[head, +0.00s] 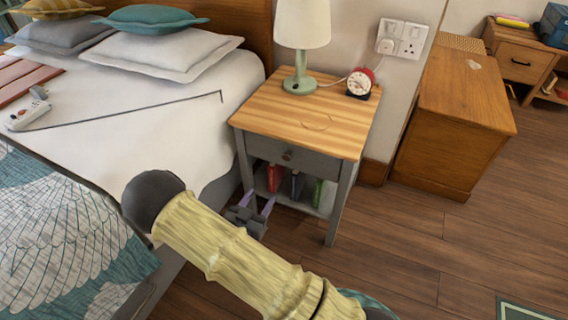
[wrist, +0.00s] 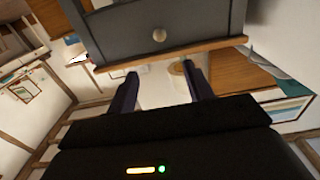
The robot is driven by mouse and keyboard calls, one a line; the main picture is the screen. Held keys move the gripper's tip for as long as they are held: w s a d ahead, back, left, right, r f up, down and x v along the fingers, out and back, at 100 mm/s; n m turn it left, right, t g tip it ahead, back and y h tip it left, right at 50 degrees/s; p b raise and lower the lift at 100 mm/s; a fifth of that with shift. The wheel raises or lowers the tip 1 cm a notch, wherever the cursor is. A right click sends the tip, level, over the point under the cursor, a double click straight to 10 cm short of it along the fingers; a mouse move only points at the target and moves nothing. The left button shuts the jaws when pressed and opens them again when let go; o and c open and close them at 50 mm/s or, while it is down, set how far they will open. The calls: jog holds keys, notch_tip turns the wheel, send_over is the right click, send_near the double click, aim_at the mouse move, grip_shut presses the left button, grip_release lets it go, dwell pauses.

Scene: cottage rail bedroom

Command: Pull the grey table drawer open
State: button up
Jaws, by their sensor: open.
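The grey bedside table (head: 341,199) with a striped wood top stands beside the bed. Its grey drawer (head: 300,158) looks shut, its front in line with the frame. A small round knob (head: 287,155) sits mid-front. My gripper (head: 257,206) is below and left of the knob, in front of the table. In the wrist view my gripper (wrist: 161,82) has its two fingers apart, nothing between them, and does not touch the knob.
A lamp (head: 302,35) and red alarm clock (head: 360,82) stand on the table. The bed (head: 160,110) is close on the left, a wooden chest (head: 450,130) on the right. The floor (head: 400,240) in front is clear.

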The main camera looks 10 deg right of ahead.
aim_at(286, 157)
jog(key=b+x, duration=0.4)
jog(key=x, duration=1.3)
jog(key=shift+w+d+f+b, duration=0.1)
jog(key=shift+d+b, duration=0.1)
jog(key=shift+b, duration=0.2)
jog(key=shift+a, duration=0.15)
grip_shut()
